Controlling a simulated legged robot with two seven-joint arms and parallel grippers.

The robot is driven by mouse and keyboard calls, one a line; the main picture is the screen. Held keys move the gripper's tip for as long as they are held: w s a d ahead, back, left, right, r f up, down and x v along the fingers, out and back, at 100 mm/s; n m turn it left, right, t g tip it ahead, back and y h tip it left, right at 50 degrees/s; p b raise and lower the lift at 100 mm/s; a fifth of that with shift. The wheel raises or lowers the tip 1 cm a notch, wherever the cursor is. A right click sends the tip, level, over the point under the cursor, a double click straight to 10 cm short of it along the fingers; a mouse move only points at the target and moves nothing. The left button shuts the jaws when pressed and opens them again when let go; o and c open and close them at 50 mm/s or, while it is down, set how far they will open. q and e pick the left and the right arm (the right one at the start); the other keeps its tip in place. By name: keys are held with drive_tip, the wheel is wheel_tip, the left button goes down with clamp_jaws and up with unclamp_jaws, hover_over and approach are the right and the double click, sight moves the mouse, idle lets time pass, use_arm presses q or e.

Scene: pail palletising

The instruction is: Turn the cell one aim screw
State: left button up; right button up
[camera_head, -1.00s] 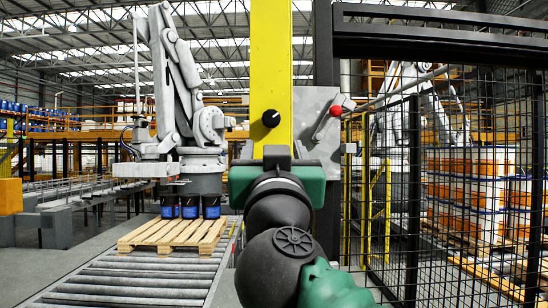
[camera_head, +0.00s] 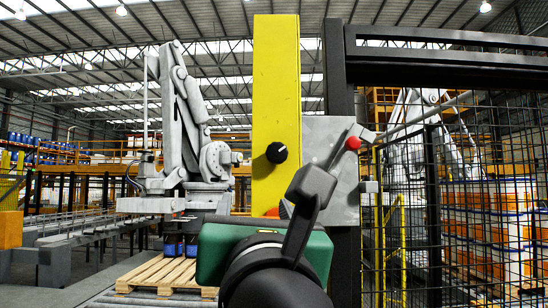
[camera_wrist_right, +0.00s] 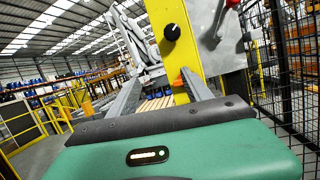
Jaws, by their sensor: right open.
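A black round knob (camera_head: 276,152) with a white mark, which looks like the aim screw, sits on the yellow post (camera_head: 276,85). The knob (camera_wrist_right: 172,32) also shows in the wrist view, beyond and above my fingers. My right gripper (camera_head: 308,190) is below and slightly right of the knob in the head view, apart from it. In the wrist view my right gripper (camera_wrist_right: 161,80) has its two grey fingers spread, with nothing held between them. In the head view one finger stands tilted up to the right; the other is mostly hidden. My left gripper is out of view.
A grey plate (camera_head: 335,150) with a red-knobbed lever (camera_head: 352,143) is right of the post. An orange part (camera_wrist_right: 178,82) is low by the post. Mesh fence (camera_head: 470,200) fills the right. A white robot arm (camera_head: 185,130), pallet (camera_head: 165,273) and blue pails (camera_head: 172,246) stand behind left.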

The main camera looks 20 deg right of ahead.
wheel_tip(320, 180, up, 2)
drive_tip(key=s+d+r+h, duration=0.1)
drive_tip(key=d+h, duration=0.2)
drive_tip(key=p, duration=1.4)
approach(277, 153)
drive_tip(key=w, duration=0.1)
drive_tip(key=shift+t, duration=0.3)
drive_tip(key=p+x, duration=0.4)
drive_tip(key=x, duration=0.4)
drive_tip(key=shift+d, duration=0.2)
drive_tip(key=shift+w, duration=0.45)
drive_tip(key=shift+s, duration=0.3)
drive_tip(key=shift+c, duration=1.3)
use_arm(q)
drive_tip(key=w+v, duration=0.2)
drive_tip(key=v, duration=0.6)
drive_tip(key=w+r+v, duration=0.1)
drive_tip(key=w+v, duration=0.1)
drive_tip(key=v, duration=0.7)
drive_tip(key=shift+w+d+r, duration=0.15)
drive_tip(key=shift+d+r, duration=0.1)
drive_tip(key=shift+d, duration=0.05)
use_arm(e)
clamp_jaws()
